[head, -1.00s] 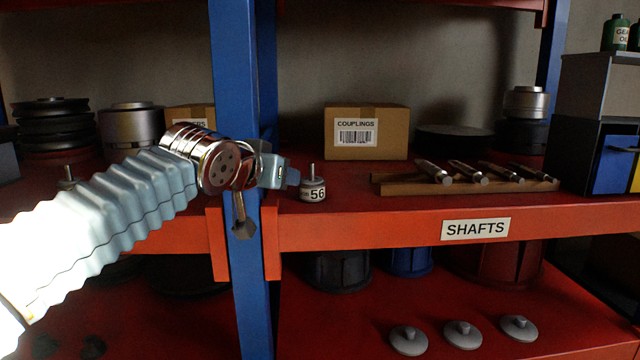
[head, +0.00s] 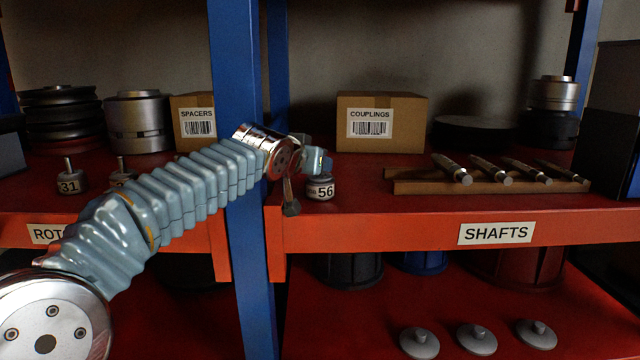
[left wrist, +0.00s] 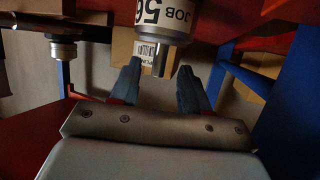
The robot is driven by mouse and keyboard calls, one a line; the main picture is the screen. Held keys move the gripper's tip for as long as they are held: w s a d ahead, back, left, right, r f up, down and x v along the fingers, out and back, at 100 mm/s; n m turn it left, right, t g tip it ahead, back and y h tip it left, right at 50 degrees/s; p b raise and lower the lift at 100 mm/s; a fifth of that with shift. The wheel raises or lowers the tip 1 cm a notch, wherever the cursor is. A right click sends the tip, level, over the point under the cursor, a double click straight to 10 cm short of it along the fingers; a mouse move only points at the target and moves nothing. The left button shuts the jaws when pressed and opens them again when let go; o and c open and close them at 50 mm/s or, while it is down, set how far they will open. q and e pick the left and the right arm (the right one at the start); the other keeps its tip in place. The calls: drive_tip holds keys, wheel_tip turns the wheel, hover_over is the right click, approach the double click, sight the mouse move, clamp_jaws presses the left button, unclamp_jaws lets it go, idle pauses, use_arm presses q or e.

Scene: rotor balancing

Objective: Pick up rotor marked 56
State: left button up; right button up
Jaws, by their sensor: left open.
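The rotor marked 56 (head: 320,189) is a small grey cylinder with a white label, upright on the red shelf just right of the blue post. Its top is hidden behind my left gripper (head: 318,160) in the head view. In the left wrist view the rotor (left wrist: 168,20) appears upside down, its shaft (left wrist: 158,60) pointing between the two blue fingers. My left gripper (left wrist: 160,88) is open there, with the shaft's end between or just ahead of the fingertips; contact cannot be told. My right gripper is not in view.
The blue post (head: 238,130) stands close left of the rotor, behind my left arm. A couplings box (head: 380,125) is behind. A wooden rack of shafts (head: 480,187) lies to the right. Rotor 31 (head: 69,182) stands at the left.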

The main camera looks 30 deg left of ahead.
use_arm(q)
drive_tip(key=x, duration=0.3)
drive_tip(key=shift+w, duration=0.25)
clamp_jaws()
idle(1.0)
drive_tip(key=shift+r, duration=0.15)
